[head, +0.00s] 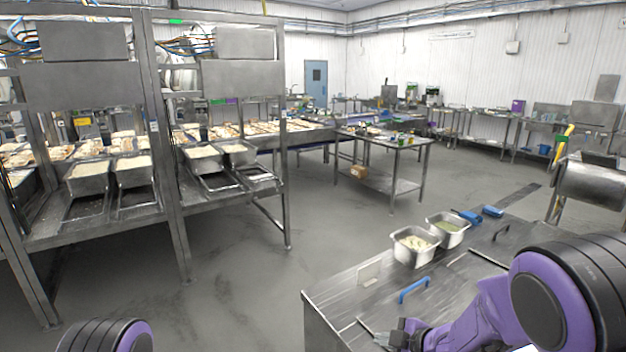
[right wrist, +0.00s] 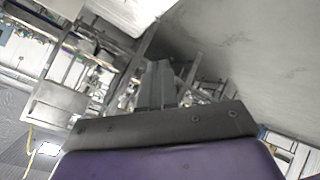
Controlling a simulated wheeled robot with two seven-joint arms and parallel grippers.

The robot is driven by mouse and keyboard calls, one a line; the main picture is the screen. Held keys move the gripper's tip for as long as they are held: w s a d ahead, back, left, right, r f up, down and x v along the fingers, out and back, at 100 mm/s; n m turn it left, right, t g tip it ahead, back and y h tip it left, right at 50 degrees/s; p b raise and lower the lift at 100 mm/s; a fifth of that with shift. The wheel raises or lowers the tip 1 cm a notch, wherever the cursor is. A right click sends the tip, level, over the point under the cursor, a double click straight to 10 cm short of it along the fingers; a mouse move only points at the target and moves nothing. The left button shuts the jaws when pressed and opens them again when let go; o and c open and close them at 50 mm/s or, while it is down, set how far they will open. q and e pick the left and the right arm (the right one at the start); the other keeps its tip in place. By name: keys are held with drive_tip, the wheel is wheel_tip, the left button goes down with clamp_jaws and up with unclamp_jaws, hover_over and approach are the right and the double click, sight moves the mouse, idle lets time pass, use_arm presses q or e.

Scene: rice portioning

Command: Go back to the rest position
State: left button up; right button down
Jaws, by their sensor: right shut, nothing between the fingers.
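My right gripper (head: 392,336) is low in the head view, over the near left part of the steel counter (head: 335,300). Its purple arm comes in from the right. In the right wrist view its dark fingers (right wrist: 157,84) are together with nothing between them. It is apart from the two steel pans on the counter. Of my left arm only a dark and purple rounded part shows at the bottom left; the left gripper is out of view.
A steel pan with pale food (head: 414,246) and a pan with greenish food (head: 448,230) stand on the counter. A blue handle (head: 414,290) and blue items (head: 492,211) are nearby. Steel racks with food pans (head: 90,178) stand left. Open grey floor (head: 240,300) lies between.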

drive_tip(key=s+d+f+m+h, duration=0.2)
drive_tip(key=s+f+m, duration=0.4)
drive_tip(key=s+f, duration=0.15)
drive_tip(key=s+d+f+m+h, duration=0.1)
drive_tip(key=s+d+f+m, duration=0.2)
drive_tip(key=s+f+m, duration=0.4)
drive_tip(key=s+d+f+m+g+h, duration=0.25)
drive_tip(key=s+d+m, duration=0.2)
drive_tip(key=s, duration=0.55)
drive_tip(key=s+d+f+m+g+h, duration=0.2)
drive_tip(key=s+d+f+m+h, duration=0.25)
drive_tip(key=s, duration=0.55)
wheel_tip(320, 180, down, 12)
drive_tip(key=s+m+b, duration=0.1)
drive_tip(key=b, duration=1.1)
drive_tip(key=shift+s+f+g+b, duration=0.25)
drive_tip(key=shift+s+g+b, duration=0.05)
drive_tip(key=shift+g, duration=0.05)
drive_tip(key=shift+a, duration=0.15)
